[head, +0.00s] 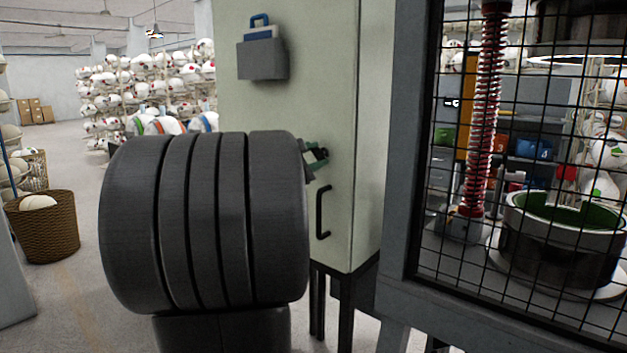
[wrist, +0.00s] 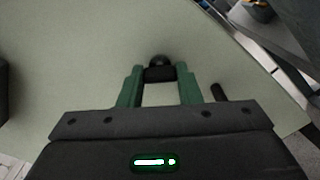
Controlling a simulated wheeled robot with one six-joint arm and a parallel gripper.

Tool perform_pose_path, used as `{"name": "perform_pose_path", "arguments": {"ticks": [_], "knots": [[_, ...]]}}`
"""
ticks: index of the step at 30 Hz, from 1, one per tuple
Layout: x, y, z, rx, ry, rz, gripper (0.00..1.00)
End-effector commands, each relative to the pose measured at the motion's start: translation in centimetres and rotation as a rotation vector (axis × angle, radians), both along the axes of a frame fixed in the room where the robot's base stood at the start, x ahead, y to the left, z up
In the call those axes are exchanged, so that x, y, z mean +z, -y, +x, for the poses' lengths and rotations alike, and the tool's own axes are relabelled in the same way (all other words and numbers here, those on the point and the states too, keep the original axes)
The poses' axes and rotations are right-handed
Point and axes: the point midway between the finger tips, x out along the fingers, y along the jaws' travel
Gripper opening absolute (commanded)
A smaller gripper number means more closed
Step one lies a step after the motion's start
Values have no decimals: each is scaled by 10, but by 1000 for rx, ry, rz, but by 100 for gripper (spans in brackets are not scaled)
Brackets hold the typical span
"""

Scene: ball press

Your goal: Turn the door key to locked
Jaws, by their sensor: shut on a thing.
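The cabinet door (head: 330,110) is pale green and upright; it also fills most of the wrist view (wrist: 90,60). A dark key (wrist: 159,61) with a rounded end shows at the door in the wrist view. My gripper (wrist: 159,75) is shut on the key, with its green fingers on either side. In the head view my gripper (head: 317,156) is at the door, right of my large dark arm link. There the key is too small and covered to make out. Which way the key is turned cannot be told.
A black door handle (head: 322,212) is just below my gripper; it also shows in the wrist view (wrist: 218,92). A grey holder (head: 262,60) with a blue padlock sign is above. A mesh cage (head: 400,150) with a red spring stands right. A wicker basket (head: 45,232) is left.

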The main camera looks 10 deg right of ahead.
Motion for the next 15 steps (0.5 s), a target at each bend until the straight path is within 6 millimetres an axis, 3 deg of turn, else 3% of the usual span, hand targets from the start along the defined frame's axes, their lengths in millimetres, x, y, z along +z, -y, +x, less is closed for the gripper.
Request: {"name": "perform_pose_path", "arguments": {"ticks": [1,15], "knots": [[-9,0,0,1,37,26,8],[-6,0,0,1,367,286,8]]}}
